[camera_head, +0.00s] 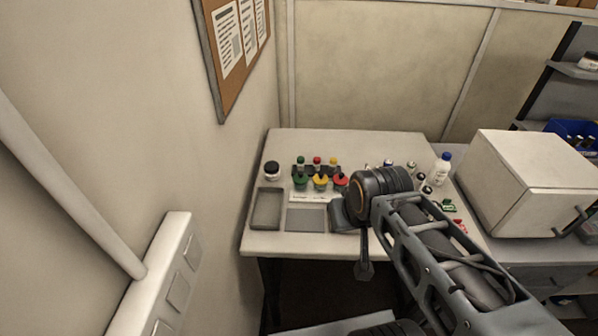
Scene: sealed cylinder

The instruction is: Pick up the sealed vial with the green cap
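Two green-topped items show on the white table: a small green-capped vial (300,161) in the back row and a wider green-topped item (300,182) in front of it. They are too small to tell which is sealed. Both stand at the left of a small group with red and yellow tops, by a dark rack (309,171). My gripper (350,222) hangs over the table's front part, right of the group and apart from the green-topped items. It is seen from behind and partly hidden by my wrist, so its opening is unclear.
The table (340,143) holds a dark-lidded jar (271,171), a grey tray (267,208) and a grey pad (306,218). Bottles, including a blue-capped one (442,169), stand at right. A white box (530,185) is further right. A wall bounds the left.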

